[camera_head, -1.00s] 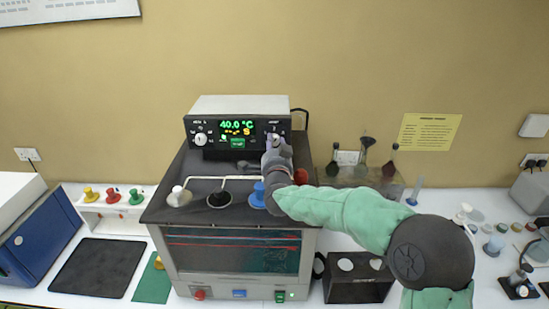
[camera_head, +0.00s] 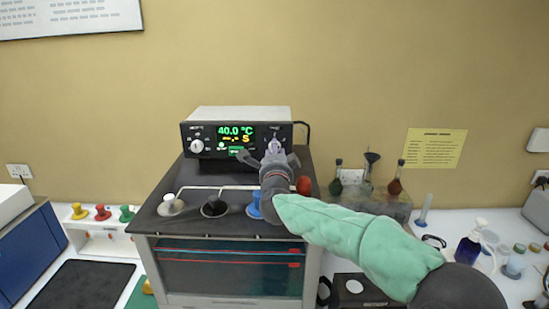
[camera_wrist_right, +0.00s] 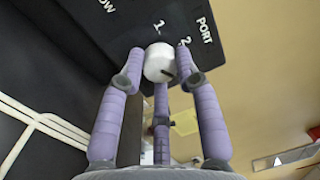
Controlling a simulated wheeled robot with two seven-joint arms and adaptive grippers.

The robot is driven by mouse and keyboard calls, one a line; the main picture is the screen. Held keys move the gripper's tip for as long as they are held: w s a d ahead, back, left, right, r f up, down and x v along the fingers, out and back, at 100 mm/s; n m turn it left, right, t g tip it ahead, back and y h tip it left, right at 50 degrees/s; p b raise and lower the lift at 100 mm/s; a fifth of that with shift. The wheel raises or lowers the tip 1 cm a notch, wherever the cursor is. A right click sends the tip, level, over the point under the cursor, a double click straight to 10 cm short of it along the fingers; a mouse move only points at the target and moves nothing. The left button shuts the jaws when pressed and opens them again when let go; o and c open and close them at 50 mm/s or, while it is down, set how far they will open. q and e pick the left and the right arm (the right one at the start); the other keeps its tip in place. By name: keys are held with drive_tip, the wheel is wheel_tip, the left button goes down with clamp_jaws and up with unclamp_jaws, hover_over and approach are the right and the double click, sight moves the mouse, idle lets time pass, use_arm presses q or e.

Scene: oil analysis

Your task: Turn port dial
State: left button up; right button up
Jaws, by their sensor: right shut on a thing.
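The port dial (camera_wrist_right: 159,61) is a small white knob with a dark mark on its lower right side, on the black front panel (camera_wrist_right: 100,30) under the word PORT and the figures 1 and 2. In the right wrist view, my right gripper (camera_wrist_right: 161,66) has its three purple-grey fingers around the dial, with the tips shut against its sides. In the head view, my right gripper (camera_head: 274,150) reaches the right end of the control unit (camera_head: 240,112) and mostly hides the dial. My left gripper is not in view.
The unit's display (camera_head: 236,133) reads 40.0 °C, with another white knob (camera_head: 197,146) on its left. Flasks (camera_head: 396,178) stand to the right of my arm.

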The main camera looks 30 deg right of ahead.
drive_tip(key=shift+d+r, duration=0.15)
drive_tip(key=shift+r, duration=0.15)
drive_tip(key=o, duration=1.1)
drive_tip(key=shift+d+f, duration=0.1)
drive_tip(key=shift+f, duration=0.05)
drive_tip(key=shift+o, duration=0.2)
drive_tip(key=shift+f, duration=0.1)
drive_tip(key=v, duration=1.2)
